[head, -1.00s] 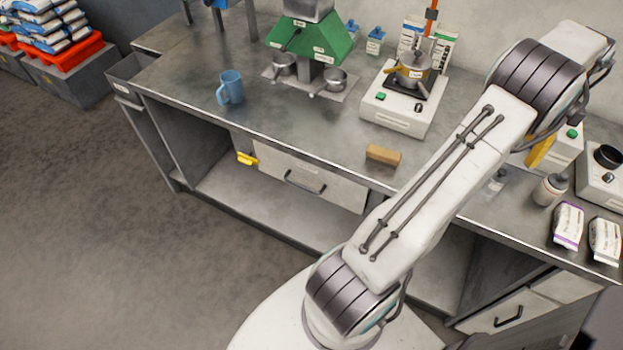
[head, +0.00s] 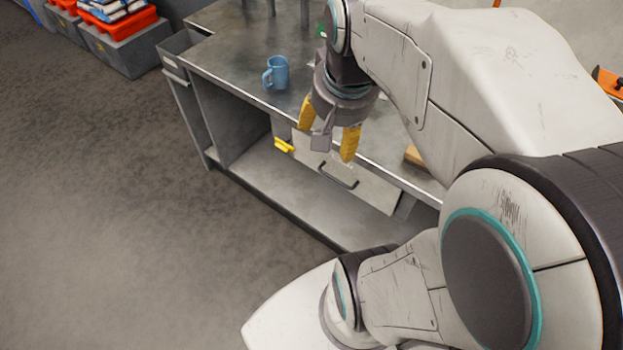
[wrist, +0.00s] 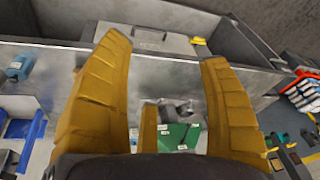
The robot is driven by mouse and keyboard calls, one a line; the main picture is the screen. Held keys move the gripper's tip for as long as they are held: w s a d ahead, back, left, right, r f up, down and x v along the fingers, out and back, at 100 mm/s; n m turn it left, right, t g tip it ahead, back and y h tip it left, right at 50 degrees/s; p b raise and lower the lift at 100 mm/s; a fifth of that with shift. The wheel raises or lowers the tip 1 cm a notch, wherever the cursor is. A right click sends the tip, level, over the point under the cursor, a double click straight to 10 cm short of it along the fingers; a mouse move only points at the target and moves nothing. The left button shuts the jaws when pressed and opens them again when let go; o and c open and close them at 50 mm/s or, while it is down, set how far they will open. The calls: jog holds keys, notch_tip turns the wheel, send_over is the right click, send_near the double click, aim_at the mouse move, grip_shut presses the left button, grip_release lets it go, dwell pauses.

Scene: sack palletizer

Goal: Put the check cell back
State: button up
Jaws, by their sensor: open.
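My gripper (head: 328,130) hangs over the front edge of the bench, above the drawer front (head: 368,186). Its two yellow fingers are apart with nothing between them. They also frame the wrist view (wrist: 165,95), where the bench shows behind them. I cannot pick out the check cell for certain in any view. A tan block (head: 413,156) lies at the bench's front edge, right of my gripper and partly behind my arm. I cannot tell whether the drawer is fully shut.
A blue mug (head: 276,73) stands on the bench (head: 225,50), left of my gripper. A yellow piece (head: 284,146) sticks out by the drawer. Grey bins with red crates (head: 122,25) stand at back left. My arm hides the bench's right part. The floor at left is clear.

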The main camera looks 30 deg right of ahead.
jog(key=s+a+f+n+t+y, duration=0.1)
jog(key=s+a+f+n, duration=0.2)
jog(key=s+a+n, duration=0.2)
jog(key=a+n, duration=0.2)
jog(key=a, duration=0.1)
jog(key=shift+s+n, duration=0.3)
jog(key=shift+s, duration=0.05)
jog(key=shift+d, duration=0.15)
